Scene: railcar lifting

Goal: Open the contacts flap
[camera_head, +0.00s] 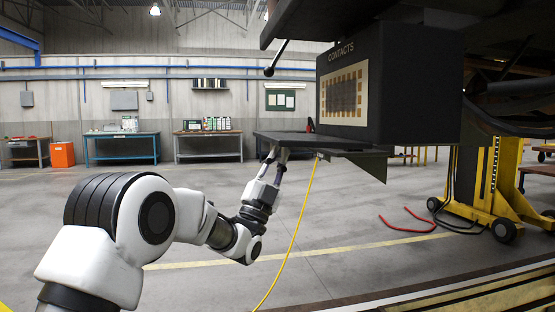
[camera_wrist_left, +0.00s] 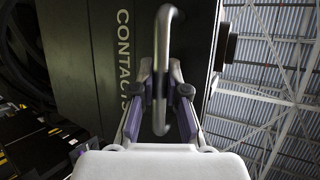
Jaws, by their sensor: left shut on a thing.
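The box (camera_head: 416,85) marked CONTACTS hangs under the railcar body, its front uncovered. A pale panel with a grid of contacts (camera_head: 345,95) shows there. The dark flap (camera_head: 285,138) stands out from the box's lower edge, about level, to the left. My left gripper (camera_head: 275,153) is under the flap. In the left wrist view its fingers (camera_wrist_left: 161,72) are shut on a grey metal handle (camera_wrist_left: 161,35), against a dark face (camera_wrist_left: 95,60) lettered CONTACTS. My right gripper is in neither view.
A yellow hose (camera_head: 294,235) hangs from near the flap to the floor. A yellow lifting jack (camera_head: 487,185) stands at the right, with red cable (camera_head: 408,226) on the floor. Workbenches (camera_head: 122,145) line the back wall. Floor left of the box is clear.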

